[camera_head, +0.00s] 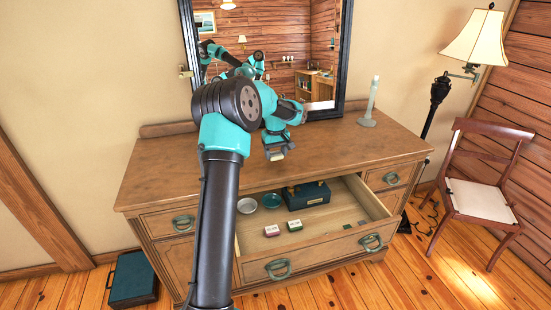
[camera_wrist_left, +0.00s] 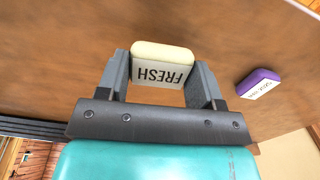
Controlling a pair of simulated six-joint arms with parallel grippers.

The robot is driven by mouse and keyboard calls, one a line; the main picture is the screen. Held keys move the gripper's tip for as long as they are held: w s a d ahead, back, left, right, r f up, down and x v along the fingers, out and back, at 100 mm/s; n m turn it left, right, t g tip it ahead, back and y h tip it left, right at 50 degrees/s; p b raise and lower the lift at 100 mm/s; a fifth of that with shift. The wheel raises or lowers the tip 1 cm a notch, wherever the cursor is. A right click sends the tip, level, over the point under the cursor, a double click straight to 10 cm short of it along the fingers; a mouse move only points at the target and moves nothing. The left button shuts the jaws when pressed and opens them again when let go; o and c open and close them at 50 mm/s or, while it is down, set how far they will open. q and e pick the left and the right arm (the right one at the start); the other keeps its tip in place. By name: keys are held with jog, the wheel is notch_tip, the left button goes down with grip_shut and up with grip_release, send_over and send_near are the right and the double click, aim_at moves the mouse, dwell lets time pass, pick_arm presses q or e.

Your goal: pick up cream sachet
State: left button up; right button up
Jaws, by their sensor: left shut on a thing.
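My left gripper (camera_head: 277,154) is over the dresser top, in front of the mirror. In the left wrist view its two fingers (camera_wrist_left: 162,80) are shut on the cream sachet (camera_wrist_left: 163,53), one on each side. The sachet is a small rounded cream block with a white face reading "FRESH", upside down in that view. In the head view it is too small and covered by the gripper to make out clearly. My right gripper does not show.
A purple sachet (camera_wrist_left: 258,83) lies on the dresser top (camera_head: 190,168). The open drawer (camera_head: 335,233) holds a dark teal box (camera_head: 307,196), two small bowls, and pink (camera_head: 271,230) and green (camera_head: 294,226) sachets. A candlestick (camera_head: 370,105) stands at the right. The mirror (camera_head: 348,50) is close behind.

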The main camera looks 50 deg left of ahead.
pick_arm(q)
jog(key=s+d+r, duration=0.1)
jog(key=s+d, duration=0.9)
jog(key=d, duration=0.2)
jog(key=shift+s+r, duration=0.25)
jog(key=shift+s, duration=0.05)
